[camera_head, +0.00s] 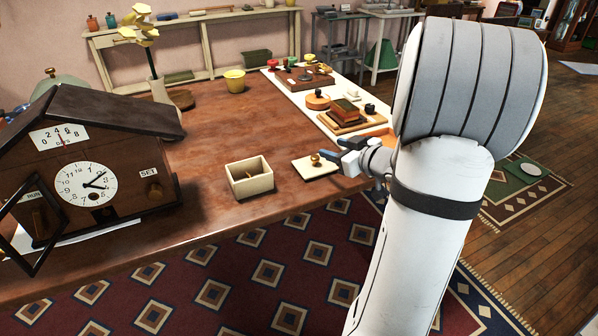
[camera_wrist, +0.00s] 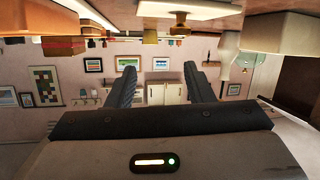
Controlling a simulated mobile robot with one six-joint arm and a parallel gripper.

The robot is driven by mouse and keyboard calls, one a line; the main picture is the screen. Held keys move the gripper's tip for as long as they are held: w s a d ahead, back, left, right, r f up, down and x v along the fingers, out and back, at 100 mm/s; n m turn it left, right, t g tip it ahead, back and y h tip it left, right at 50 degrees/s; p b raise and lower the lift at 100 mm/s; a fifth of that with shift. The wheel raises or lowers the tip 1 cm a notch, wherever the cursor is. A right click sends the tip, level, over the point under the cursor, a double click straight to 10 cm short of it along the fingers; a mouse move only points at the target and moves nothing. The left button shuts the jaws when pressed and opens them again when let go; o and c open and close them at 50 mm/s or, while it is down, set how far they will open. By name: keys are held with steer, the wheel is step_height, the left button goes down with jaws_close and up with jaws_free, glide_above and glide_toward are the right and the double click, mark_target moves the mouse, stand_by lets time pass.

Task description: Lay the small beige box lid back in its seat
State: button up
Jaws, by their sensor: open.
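The small beige lid (camera_head: 302,170), a flat square with a brass-brown knob, lies on the wooden table to the right of the beige box. The open-topped beige box (camera_head: 249,184) stands upright near the table's front edge, with something thin and dark inside it. My gripper (camera_head: 345,154) is open and empty beside the lid's right side, its fingers pointing left towards the knob. In the upside-down wrist view, the lid (camera_wrist: 200,10) and its knob hang at the top, beyond and above the spread fingers of my gripper (camera_wrist: 162,76).
A dark house-shaped clock (camera_head: 90,170) stands at the table's left. A yellow pot (camera_head: 235,80) is at the back. The tabletop around the box is mostly clear.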

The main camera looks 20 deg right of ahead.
mark_target(317, 157)
steer(key=s+f+y, duration=0.1)
steer(key=s+f+y+b, duration=0.1)
steer(key=f, duration=0.1)
steer(key=shift+a+f+n+y, duration=0.1)
steer(key=shift+f+n+y, duration=0.05)
steer(key=shift+n+y, duration=0.2)
steer(key=b+x, duration=0.3)
steer(key=x, duration=0.4)
steer(key=shift+w+a, duration=0.25)
steer(key=shift+a, duration=0.05)
steer(key=shift+c, duration=0.2)
jaws_close()
step_height(317, 157, up, 10)
steer(key=p, duration=0.4)
